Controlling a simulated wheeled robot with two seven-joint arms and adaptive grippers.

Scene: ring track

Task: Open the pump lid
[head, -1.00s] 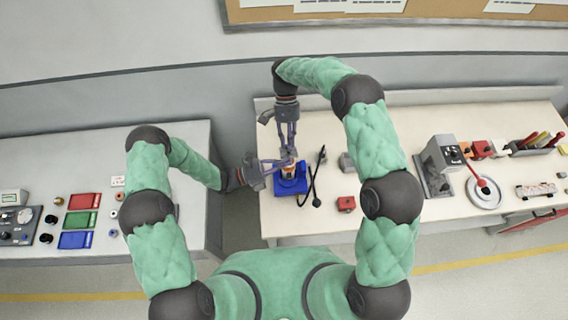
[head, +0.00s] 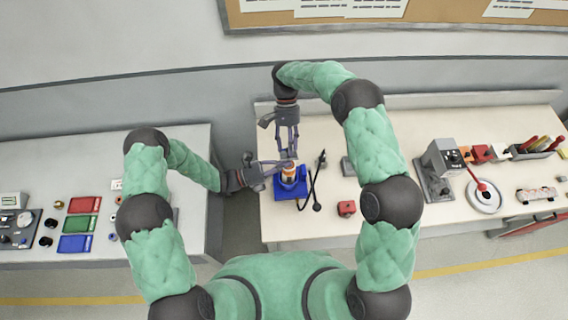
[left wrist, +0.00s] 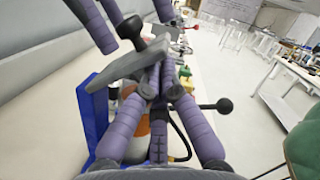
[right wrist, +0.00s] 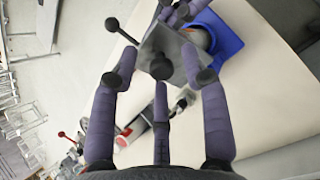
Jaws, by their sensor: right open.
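The pump has a blue base (head: 292,191) and a round orange and white body (left wrist: 136,112), and stands near the bench's left end. A grey plate-like lid (right wrist: 172,50) with a dark knob shows above it, tilted in the left wrist view (left wrist: 125,66). My right gripper (head: 288,155) comes from behind and above. Its fingers are apart around the lid in the right wrist view (right wrist: 165,72), with no clear grip. My left gripper (head: 288,164) reaches in from the left. Its fingertips come close together at the lid's edge; whether they clamp it is hidden.
A grey machine (head: 436,170) and a round dish with a red lever (head: 484,197) stand further right. A gap separates this bench from the left table (head: 110,150).

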